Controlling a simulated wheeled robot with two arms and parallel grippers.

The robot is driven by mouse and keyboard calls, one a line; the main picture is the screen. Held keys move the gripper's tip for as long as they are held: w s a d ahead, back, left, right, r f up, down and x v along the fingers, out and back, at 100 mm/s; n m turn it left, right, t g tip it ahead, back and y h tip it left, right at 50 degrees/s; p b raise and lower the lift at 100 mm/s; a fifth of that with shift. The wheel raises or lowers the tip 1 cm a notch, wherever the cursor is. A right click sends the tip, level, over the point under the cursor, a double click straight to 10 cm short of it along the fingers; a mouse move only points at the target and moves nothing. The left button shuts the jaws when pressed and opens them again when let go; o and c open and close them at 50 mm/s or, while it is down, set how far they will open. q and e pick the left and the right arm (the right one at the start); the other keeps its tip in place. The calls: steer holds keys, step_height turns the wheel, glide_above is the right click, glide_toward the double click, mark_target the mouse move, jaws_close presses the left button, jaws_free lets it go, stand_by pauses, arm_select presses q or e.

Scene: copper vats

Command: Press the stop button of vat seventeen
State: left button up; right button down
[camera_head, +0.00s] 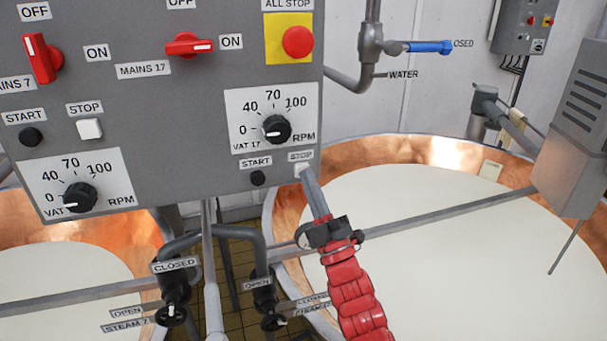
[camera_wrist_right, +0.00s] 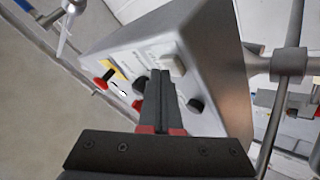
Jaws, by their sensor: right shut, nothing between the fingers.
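The grey control panel (camera_head: 190,110) fills the upper left of the head view. Vat seventeen's white stop button (camera_head: 299,169) is at its lower right corner, under a STOP label, partly hidden by my fingertips. In the wrist view a white button (camera_wrist_right: 173,63) sits just beyond the fingertips. My right gripper (camera_head: 304,174) is shut and empty, its tips at the button; I cannot tell whether they touch it. It also shows in the wrist view (camera_wrist_right: 160,73). Vat seventeen's black start button (camera_head: 257,178) is left of the stop button. My left gripper is not in view.
The vat 17 speed knob (camera_head: 277,128) and the red all-stop button (camera_head: 298,41) are above. Vat seven's white stop button (camera_head: 89,128) is further left. Copper vats with pale contents (camera_head: 420,215) and steam valves (camera_head: 269,298) lie below.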

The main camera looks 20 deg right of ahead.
steer(key=shift+s, duration=0.9)
steer(key=shift+s+f, duration=0.1)
steer(key=s+b, duration=0.1)
steer(key=s, duration=0.3)
steer(key=shift+s+d, duration=0.1)
steer(key=shift+s, duration=0.3)
stand_by(0.4)
